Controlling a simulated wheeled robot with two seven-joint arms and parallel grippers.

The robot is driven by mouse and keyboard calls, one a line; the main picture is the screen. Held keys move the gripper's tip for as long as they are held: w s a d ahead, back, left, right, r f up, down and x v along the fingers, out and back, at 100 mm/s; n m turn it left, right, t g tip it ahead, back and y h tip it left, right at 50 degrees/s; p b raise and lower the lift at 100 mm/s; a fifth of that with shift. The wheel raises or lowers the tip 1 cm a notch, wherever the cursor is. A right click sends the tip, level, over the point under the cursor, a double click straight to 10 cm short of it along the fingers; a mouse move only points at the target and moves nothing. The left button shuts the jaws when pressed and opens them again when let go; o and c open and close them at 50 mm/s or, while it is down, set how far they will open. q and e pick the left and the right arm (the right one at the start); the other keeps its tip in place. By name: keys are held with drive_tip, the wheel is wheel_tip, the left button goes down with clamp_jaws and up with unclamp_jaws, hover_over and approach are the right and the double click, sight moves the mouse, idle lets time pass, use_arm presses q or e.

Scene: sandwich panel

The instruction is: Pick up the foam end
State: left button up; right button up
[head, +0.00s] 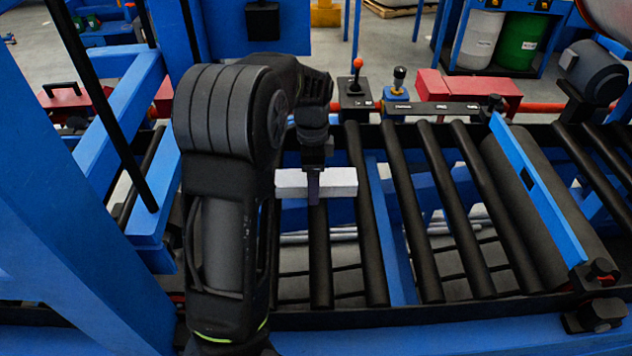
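The foam end is a white block (343,182) at the middle of the head view, lying across the line of the black rollers. I cannot tell whether it rests on them or is slightly above them. My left gripper (314,187) points down over the block. One dark finger shows in front of the block's near face; the other finger is hidden. I cannot tell whether the fingers press on the foam. My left arm hides what is left of the block. My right gripper is not in view.
Black conveyor rollers (410,210) run right from the block, with a blue crossbar (538,190) over a thick roller. A blue post (70,190) stands at left. A red-knobbed joystick (357,75) and a red box (468,92) sit behind the rollers.

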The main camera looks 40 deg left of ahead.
use_arm(q)
drive_tip(key=shift+c, duration=0.4)
drive_tip(key=c, duration=1.4)
